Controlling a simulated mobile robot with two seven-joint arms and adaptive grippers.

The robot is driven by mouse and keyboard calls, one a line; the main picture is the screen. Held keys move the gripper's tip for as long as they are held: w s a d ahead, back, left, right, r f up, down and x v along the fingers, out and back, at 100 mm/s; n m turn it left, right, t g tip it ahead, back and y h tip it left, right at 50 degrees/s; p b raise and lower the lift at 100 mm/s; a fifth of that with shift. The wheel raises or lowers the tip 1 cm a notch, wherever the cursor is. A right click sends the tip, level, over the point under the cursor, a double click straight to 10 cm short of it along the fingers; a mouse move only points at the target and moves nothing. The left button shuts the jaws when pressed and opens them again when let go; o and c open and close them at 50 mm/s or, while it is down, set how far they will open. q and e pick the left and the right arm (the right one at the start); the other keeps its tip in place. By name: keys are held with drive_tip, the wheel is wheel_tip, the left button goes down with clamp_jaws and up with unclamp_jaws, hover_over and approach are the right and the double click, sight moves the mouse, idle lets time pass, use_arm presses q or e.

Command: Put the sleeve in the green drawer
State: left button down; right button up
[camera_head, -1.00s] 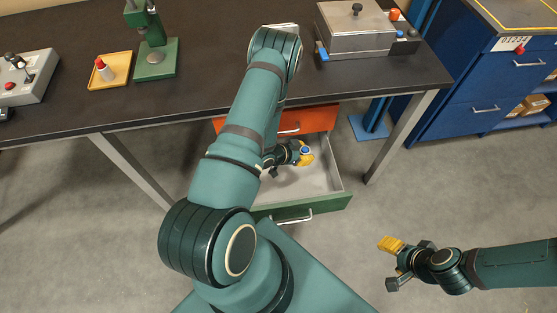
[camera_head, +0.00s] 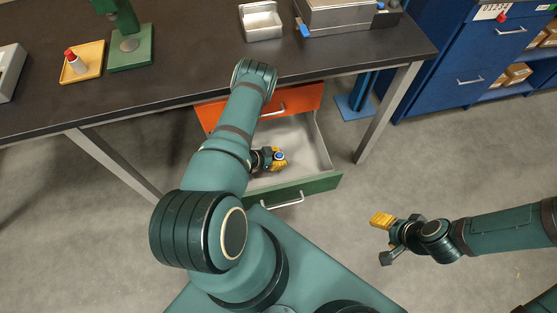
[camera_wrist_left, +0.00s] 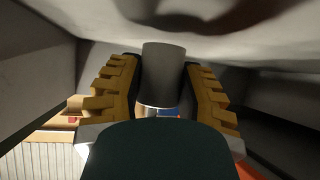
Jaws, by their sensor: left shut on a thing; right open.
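The green drawer (camera_head: 300,190) stands pulled open under the bench, with a light grey inside and a bar handle on its green front. My left gripper (camera_head: 279,159) is inside the drawer's outline, low and near its front half. In the left wrist view it is shut on the sleeve (camera_wrist_left: 162,75), a plain grey cylinder between the yellow fingers. In the head view only a small blue and pale round spot shows between the fingers. Whether the sleeve touches the drawer floor I cannot tell. My right gripper (camera_head: 384,239) is open and empty above the floor to the right.
On the bench are a white bin (camera_head: 261,21), a yellow tray (camera_head: 94,72), a green stand (camera_head: 131,50) and a metal box (camera_head: 338,14). A blue cabinet (camera_head: 470,60) stands right.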

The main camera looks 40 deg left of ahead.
use_arm(q)
drive_tip(key=shift+f, duration=0.75)
drive_tip(key=shift+f+b, duration=0.2)
drive_tip(key=shift+b, duration=0.1)
drive_tip(key=c, duration=0.6)
unclamp_jaws()
drive_tip(key=shift+c, duration=0.2)
drive_tip(key=shift+r, duration=0.1)
